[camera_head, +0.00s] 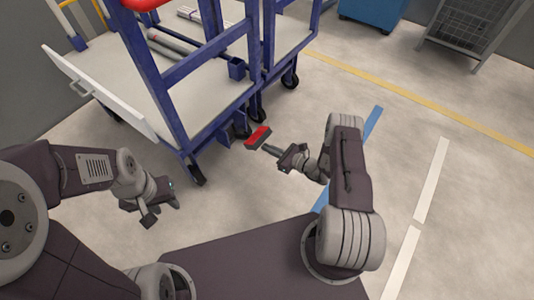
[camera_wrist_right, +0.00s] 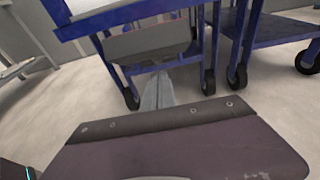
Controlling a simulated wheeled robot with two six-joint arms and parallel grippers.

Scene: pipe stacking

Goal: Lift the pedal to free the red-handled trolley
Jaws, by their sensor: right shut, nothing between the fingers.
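The red-topped pedal (camera_head: 258,137) sticks out low from the near end of the blue-framed trolley (camera_head: 177,92). Part of the trolley's red handle (camera_head: 143,3) shows at the top edge of the head view. My right gripper (camera_head: 270,149) is shut and empty, its tips at the pedal's near edge. In the right wrist view, the shut fingers (camera_wrist_right: 157,92) point at a grey plate (camera_wrist_right: 150,43), apparently the pedal's underside, which hides their surroundings above. I cannot tell whether they touch it. My left gripper (camera_head: 163,208) is open and empty, low, left of the pedal.
A second blue-framed trolley (camera_head: 300,40) stands right beside the first, with black castors (camera_head: 290,80) on the floor. Pipes (camera_head: 170,42) lie on the white deck. A wire cage (camera_head: 462,30) and a blue bin (camera_head: 374,10) stand at the back. The floor to the right is clear.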

